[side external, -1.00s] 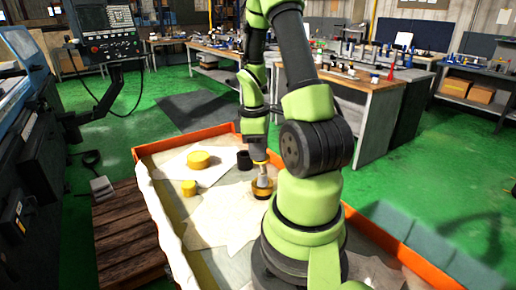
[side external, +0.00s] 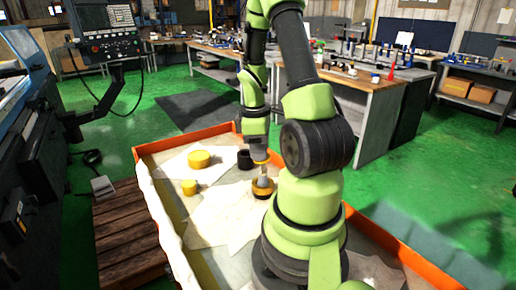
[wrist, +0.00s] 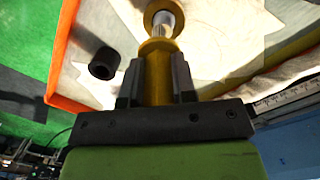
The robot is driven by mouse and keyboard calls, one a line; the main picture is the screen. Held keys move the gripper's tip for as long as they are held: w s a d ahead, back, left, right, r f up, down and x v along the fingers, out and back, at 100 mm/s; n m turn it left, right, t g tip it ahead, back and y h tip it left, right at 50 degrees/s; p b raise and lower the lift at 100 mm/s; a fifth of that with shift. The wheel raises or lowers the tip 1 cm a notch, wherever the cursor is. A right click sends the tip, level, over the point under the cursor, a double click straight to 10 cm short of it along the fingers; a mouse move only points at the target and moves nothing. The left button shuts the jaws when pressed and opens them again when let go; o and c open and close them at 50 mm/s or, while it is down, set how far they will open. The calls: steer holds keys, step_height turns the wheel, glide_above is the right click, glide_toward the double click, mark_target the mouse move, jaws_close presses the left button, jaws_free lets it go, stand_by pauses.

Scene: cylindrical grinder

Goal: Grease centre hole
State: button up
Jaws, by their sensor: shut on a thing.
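My gripper (wrist: 158,72) is shut on the amber-yellow handle of a tool (wrist: 158,82). A bright silver shaft runs from the handle's flange. The shaft's far end meets a round amber pot (wrist: 162,8), partly cut off by the wrist view's top edge. In the side view my gripper (side external: 260,157) points down over the amber pot (side external: 262,190), with the tool's silver shaft (side external: 264,172) between them. The shaft's tip is hidden, so I cannot tell how deep it sits. I cannot make out a centre hole.
A black cylinder (side external: 244,160) stands just left of the pot and shows in the wrist view (wrist: 104,63). Two yellow round pieces (side external: 199,159) (side external: 189,187) sit farther left on pale sheets. An orange-rimmed tray (side external: 190,139) surrounds them. A wooden pallet (side external: 125,240) lies outside it.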

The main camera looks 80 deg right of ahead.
steer(key=shift+w+a, duration=0.3)
steer(key=shift+a, duration=0.2)
steer(key=shift+s+d, duration=0.1)
steer(key=shift+d, duration=0.05)
steer(key=shift+s+d, duration=0.25)
steer(key=shift+d, duration=0.1)
steer(key=shift+w+a, duration=0.1)
steer(key=shift+a, duration=0.05)
steer(key=shift+w+a, duration=0.25)
steer(key=shift+a, duration=0.1)
steer(key=shift+d, duration=0.15)
steer(key=shift+s+d, duration=0.35)
steer(key=shift+w+a, duration=0.1)
steer(key=shift+w+a, duration=0.25)
steer(key=shift+a, duration=0.15)
